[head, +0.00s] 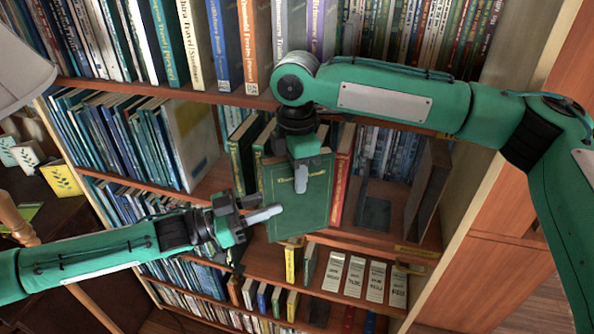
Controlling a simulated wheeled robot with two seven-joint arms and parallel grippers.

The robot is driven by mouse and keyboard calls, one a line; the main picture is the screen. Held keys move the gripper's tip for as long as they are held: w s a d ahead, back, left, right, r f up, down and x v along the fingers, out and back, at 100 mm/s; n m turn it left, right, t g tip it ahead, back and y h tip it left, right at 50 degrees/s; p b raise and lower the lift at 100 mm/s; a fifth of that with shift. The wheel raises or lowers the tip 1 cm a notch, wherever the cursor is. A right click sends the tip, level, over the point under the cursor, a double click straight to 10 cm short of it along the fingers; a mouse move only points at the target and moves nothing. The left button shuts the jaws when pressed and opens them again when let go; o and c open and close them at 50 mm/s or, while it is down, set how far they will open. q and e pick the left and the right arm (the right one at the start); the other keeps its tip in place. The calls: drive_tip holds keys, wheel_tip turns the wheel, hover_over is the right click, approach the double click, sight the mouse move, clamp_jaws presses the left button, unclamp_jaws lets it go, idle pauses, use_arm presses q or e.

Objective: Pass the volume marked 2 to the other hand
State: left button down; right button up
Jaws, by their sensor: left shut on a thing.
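A green book (312,212) with gold lettering on its cover is held upright, slightly tilted, in front of the shelves. I cannot read a number 2 on it. My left gripper (264,214) is shut on the book's left edge, with one finger in front of the cover. My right gripper (301,178) reaches down from above over the book's top edge. One of its fingers shows in front of the cover. Its other finger is hidden, so I cannot tell whether it grips the book.
A bookcase fills the view, with a full upper shelf (190,95). Behind the book are a red book (341,180) and a dark bookend (374,212). Several white labelled volumes (354,275) stand below. A lampshade (20,65) is at the left.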

use_arm(q)
drive_tip(key=shift+r, duration=0.1)
use_arm(e)
clamp_jaws()
use_arm(q)
drive_tip(key=c, duration=1)
unclamp_jaws()
drive_tip(key=shift+c, duration=0.2)
